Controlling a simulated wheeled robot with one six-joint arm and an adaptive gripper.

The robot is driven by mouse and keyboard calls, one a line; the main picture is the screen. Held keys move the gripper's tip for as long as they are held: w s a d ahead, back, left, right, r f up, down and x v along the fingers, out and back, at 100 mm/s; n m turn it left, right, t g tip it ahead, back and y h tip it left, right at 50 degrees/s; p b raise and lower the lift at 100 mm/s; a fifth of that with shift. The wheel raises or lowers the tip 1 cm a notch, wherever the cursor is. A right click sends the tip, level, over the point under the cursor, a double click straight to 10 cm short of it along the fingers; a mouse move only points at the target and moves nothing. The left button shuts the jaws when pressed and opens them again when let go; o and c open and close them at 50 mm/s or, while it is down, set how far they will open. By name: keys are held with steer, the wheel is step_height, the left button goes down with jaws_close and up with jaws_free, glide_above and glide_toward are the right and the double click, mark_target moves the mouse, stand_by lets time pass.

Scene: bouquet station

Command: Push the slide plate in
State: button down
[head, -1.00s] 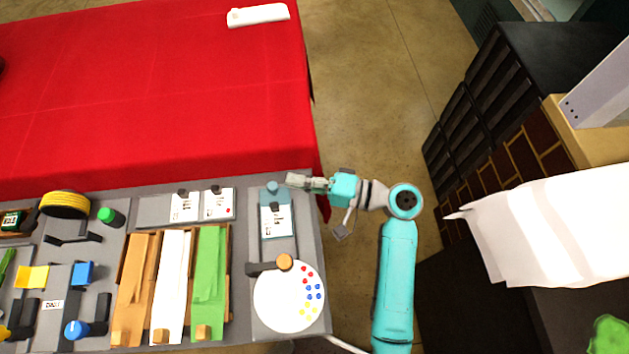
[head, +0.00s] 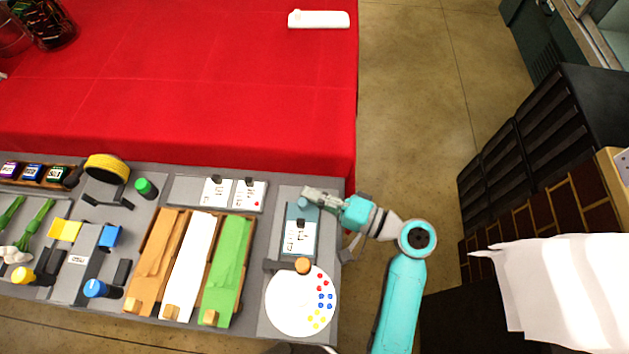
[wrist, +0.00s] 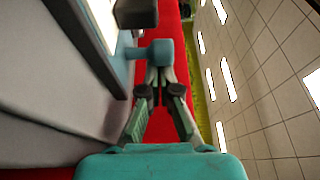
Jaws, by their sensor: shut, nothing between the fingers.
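The slide plate (head: 291,241) is a teal plate with a white card on it, lying in the grey station at its right end. A round teal knob (head: 303,203) stands at its far end; the knob also shows in the wrist view (wrist: 158,52). My gripper (head: 309,194) is shut and empty, with its fingertips at the far side of the knob. In the wrist view the fingertips (wrist: 160,78) are right beside the knob; I cannot tell whether they touch it. A dark block (wrist: 136,14) shows beyond the knob.
A white round palette with coloured dots (head: 287,306) and an orange-topped knob (head: 303,265) lie nearer than the plate. Wooden trays with orange, white and green sheets (head: 229,262) are to the left. A red-covered table (head: 220,90) lies behind the station.

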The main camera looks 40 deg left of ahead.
mark_target(311, 226)
steer(key=s+d, duration=0.2)
steer(key=s, duration=0.2)
steer(key=shift+s+d, duration=0.4)
steer(key=shift+d, duration=0.1)
steer(key=v, duration=1.2)
steer(key=shift+w, duration=0.25)
